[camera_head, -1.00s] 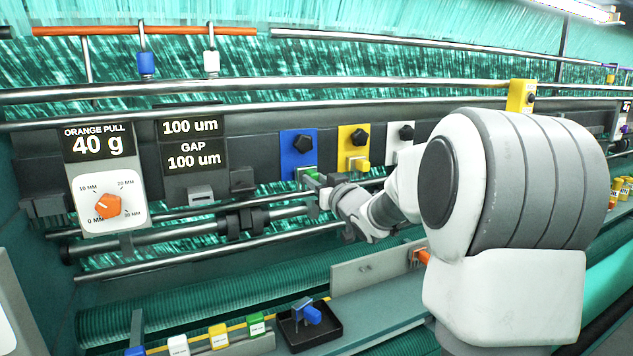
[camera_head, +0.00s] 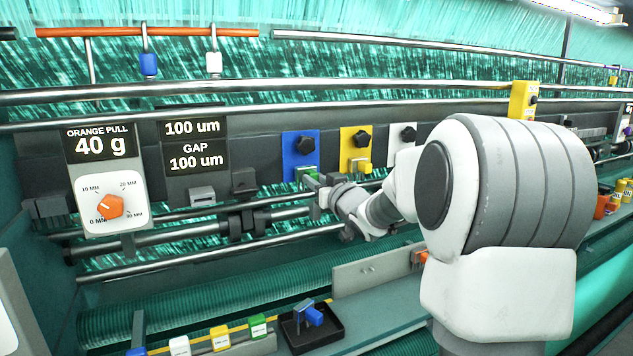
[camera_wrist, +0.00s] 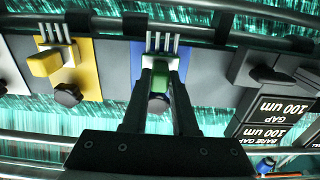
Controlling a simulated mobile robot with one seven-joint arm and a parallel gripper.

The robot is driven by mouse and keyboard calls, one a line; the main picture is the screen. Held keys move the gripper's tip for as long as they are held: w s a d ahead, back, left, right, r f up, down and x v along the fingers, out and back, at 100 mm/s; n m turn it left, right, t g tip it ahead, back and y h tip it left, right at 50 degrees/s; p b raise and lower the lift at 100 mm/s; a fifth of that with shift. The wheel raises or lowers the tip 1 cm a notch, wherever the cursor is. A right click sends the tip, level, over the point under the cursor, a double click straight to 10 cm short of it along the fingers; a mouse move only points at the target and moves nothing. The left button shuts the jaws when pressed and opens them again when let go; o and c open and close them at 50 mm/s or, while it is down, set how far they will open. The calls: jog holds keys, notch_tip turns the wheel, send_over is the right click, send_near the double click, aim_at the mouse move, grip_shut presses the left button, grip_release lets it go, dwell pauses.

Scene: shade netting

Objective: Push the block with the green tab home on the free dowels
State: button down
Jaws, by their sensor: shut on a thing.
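The block with the green tab (camera_wrist: 160,80) is between the fingers of my gripper (camera_wrist: 160,66) in the wrist view, which looks upside down. My gripper is shut on it, in front of the blue plate (camera_wrist: 145,62). Several thin metal dowels (camera_wrist: 162,42) stand out at the end of that plate, just beyond the block. How far the block sits on them cannot be told. In the head view, my gripper (camera_head: 313,181) is at the lower edge of the blue plate (camera_head: 300,150), and only a bit of green shows there.
A yellow plate (camera_head: 347,138) with a yellow-tabbed block (camera_head: 364,167) and a white plate (camera_head: 396,133) stand to the right. Black knobs (camera_head: 306,145) jut from the plates. Steel rails (camera_head: 180,215) run below. A black tray (camera_head: 335,335) holds a blue part.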

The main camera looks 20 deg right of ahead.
jog(key=shift+w, duration=0.8)
dwell(0.5)
jog(key=shift+r, duration=0.1)
jog(key=c, duration=0.6)
grip_release()
jog(key=s, duration=0.5)
jog(key=s+b, duration=0.1)
jog(key=s, duration=0.5)
jog(key=s+b, duration=0.1)
jog(key=s, duration=0.5)
jog(key=shift+s+d, duration=0.2)
jog(key=shift+d, duration=0.05)
